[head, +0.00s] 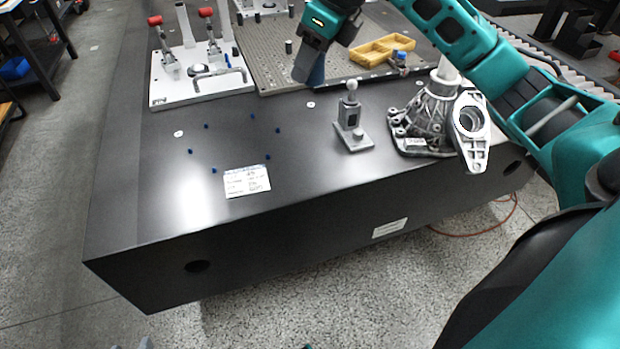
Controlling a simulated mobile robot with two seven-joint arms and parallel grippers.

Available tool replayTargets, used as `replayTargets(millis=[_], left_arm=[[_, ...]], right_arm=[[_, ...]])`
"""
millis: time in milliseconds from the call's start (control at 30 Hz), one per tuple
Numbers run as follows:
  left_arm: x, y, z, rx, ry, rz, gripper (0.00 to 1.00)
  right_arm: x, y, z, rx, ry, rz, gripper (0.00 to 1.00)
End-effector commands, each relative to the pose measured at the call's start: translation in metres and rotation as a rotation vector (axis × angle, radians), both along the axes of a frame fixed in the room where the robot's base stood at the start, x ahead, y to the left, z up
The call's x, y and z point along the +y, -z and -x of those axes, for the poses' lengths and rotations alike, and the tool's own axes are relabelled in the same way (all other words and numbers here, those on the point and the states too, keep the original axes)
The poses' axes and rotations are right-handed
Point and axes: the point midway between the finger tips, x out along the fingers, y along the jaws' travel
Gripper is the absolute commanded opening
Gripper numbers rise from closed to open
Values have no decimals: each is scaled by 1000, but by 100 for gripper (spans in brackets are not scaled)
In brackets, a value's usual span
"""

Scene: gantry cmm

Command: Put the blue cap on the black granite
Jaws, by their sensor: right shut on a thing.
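The black granite (320,189) is the large dark block across the middle, with a clear glossy top at the front. My right gripper (309,80) is above the back part of it, near the front edge of the perforated plate, pointing down. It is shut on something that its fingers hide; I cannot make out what.
A yellow tray (370,53) lies on the perforated plate (269,48). A clamp fixture (185,93) stands back left. A ball-topped stand (350,125) and a grey casting (432,112) stand right.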

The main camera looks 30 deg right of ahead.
Motion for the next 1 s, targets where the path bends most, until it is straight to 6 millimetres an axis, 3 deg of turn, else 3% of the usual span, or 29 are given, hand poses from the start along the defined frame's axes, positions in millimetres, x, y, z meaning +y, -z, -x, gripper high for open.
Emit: replayTargets(millis=[233,700,1000], left_arm=[[-1,6,0,1,2,1,43],[0,35,3,7,7,-5,43],[0,40,4,10,8,-6,43]], right_arm=[[3,20,-2,5,-2,0,14],[4,140,-2,6,-3,-2,14],[3,166,-2,1,-3,-1,14]])
